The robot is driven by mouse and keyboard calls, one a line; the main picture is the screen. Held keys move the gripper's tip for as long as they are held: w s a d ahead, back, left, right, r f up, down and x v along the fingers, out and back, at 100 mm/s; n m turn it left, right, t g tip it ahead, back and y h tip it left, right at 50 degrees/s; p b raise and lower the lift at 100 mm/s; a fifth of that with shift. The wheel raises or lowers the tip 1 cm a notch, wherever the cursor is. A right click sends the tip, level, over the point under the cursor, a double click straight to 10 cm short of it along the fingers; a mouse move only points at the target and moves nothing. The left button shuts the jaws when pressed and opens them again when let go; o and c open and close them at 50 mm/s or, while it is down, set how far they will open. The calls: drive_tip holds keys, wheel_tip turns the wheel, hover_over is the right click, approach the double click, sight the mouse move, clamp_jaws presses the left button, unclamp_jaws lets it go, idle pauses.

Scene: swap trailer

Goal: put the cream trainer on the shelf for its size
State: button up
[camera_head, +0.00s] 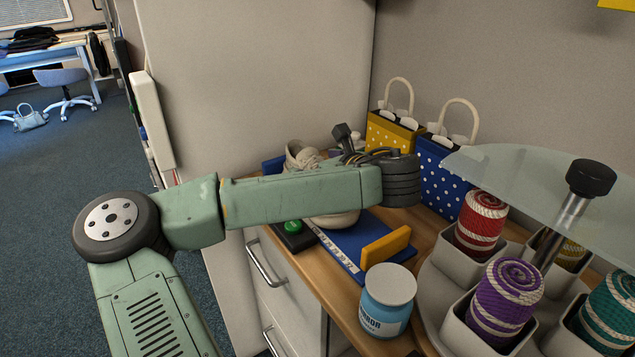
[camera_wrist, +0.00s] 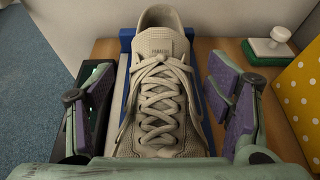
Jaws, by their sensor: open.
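The cream trainer (camera_wrist: 158,90) rests on a blue measuring board (camera_head: 350,240) on the wooden top, laces up and heel end against the board's blue back stop. In the head view the trainer (camera_head: 337,219) is partly hidden by my arm. The board has a printed scale strip and an orange slider (camera_head: 385,246). My gripper (camera_wrist: 160,92) is open above the trainer, one purple-padded finger on each side, apart from it. Its near part is hidden by the gripper body in the wrist view. I cannot make out any size-marked shelf.
A black box with a green button (camera_head: 293,229) sits left of the board. A blue-labelled jar (camera_head: 387,300) stands near the front. Yellow (camera_head: 392,133) and blue (camera_head: 440,170) dotted gift bags stand behind. A carousel with a glass top (camera_head: 540,180) and coloured rolls crowds the right.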

drive_tip(key=shift+c, duration=0.2)
clamp_jaws()
idle(0.7)
